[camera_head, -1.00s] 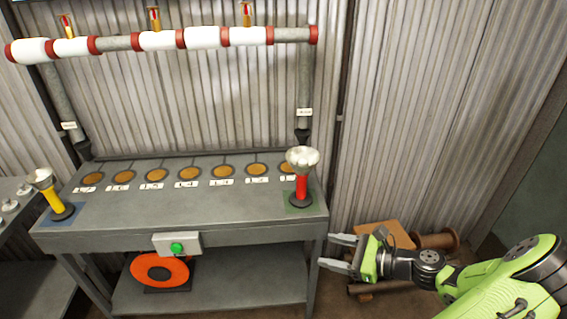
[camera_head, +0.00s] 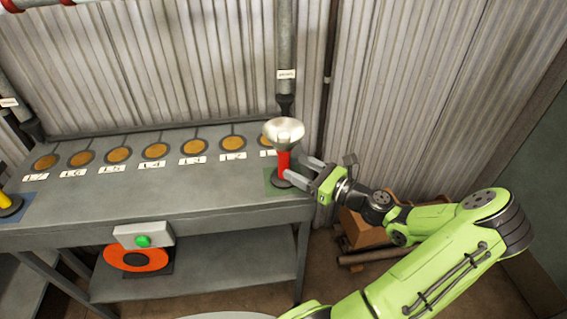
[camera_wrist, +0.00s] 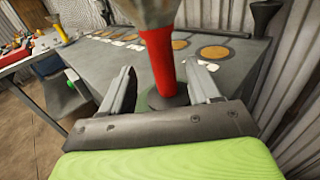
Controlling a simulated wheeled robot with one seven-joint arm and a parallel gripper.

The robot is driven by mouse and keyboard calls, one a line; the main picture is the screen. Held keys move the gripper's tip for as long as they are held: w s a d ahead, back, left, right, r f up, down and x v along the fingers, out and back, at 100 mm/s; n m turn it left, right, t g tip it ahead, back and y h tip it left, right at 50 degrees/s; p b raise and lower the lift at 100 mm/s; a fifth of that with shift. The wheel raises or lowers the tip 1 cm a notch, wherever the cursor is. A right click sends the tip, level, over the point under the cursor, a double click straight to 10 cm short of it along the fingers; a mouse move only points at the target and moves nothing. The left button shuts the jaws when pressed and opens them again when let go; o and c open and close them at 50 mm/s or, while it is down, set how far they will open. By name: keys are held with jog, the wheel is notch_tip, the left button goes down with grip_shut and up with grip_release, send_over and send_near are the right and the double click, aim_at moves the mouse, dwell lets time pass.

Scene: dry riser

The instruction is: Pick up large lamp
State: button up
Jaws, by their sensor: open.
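The large lamp (camera_head: 284,135) has a wide silvery head and a red handle on a dark round base. It stands upright on a green patch at the right end of the grey table. In the wrist view its red handle (camera_wrist: 158,60) rises beyond and between the fingertips, and its head is cut off by the top edge. My gripper (camera_head: 300,170) is open at the lamp's right side, at handle height. In the wrist view, the two fingers (camera_wrist: 160,88) are spread on either side of the handle and lower base. I cannot tell whether either finger touches it.
The grey table (camera_head: 170,205) carries a row of several round orange discs (camera_head: 155,151) with number labels. A yellow lamp (camera_head: 8,203) stands at the far left. A box with a green button (camera_head: 143,241) is on the table front. A vertical pipe (camera_head: 286,50) rises behind the lamp.

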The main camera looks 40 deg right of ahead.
aim_at(284, 159)
jog(key=w, duration=0.2)
jog(key=w+b, duration=0.2)
jog(key=w, duration=0.1)
jog(key=shift+w+a+r, duration=0.1)
jog(key=shift+w+a, duration=0.25)
jog(key=shift+a, duration=0.05)
jog(key=shift+r, duration=0.15)
grip_shut()
